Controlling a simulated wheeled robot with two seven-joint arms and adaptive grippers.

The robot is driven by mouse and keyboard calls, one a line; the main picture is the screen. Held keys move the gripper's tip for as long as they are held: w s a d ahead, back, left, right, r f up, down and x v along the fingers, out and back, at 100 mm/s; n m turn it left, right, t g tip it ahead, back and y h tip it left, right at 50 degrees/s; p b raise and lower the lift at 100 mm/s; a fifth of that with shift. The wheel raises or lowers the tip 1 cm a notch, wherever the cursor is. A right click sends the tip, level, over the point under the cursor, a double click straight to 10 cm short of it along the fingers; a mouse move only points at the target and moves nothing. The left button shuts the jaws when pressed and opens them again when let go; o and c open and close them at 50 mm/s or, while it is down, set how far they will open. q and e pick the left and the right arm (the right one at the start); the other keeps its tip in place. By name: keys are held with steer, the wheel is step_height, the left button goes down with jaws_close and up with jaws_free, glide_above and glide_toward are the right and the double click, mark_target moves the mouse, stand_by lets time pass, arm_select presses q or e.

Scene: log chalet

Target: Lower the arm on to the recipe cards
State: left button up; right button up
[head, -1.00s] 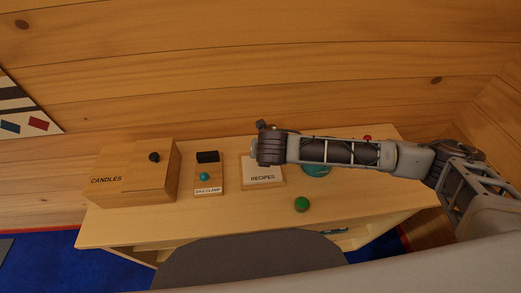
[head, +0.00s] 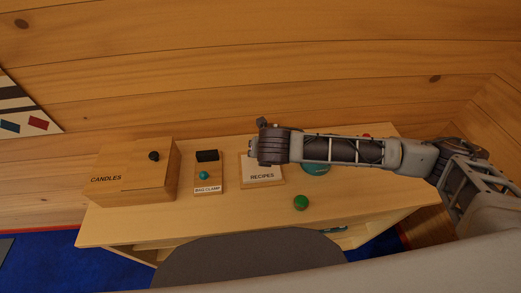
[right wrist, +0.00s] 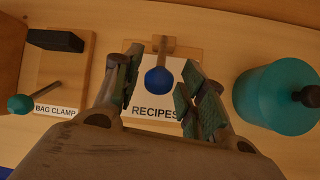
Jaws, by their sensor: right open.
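The recipe cards, white with a RECIPES label (head: 262,177), lie on a wooden board on the desk. In the right wrist view the RECIPES card (right wrist: 143,112) shows below a blue ball knob (right wrist: 158,80) on a wooden arm (right wrist: 163,46). My right gripper (right wrist: 162,88) is open, its fingers on either side of the blue knob; whether they touch it I cannot tell. In the head view my right gripper (head: 264,126) is over the back of the recipe board and hides the knob. My left gripper is out of view.
Left of the recipes are a bag clamp board (head: 208,188) with a black block and teal knob, and a CANDLES box (head: 150,178). A teal round pot (right wrist: 272,98) stands to the right. A green ball (head: 301,202) sits at the front. A grey chair back (head: 250,262) is before the desk.

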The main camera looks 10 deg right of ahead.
steer(key=v, duration=0.9)
steer(key=shift+s+r, duration=0.15)
steer(key=shift+s, duration=0.05)
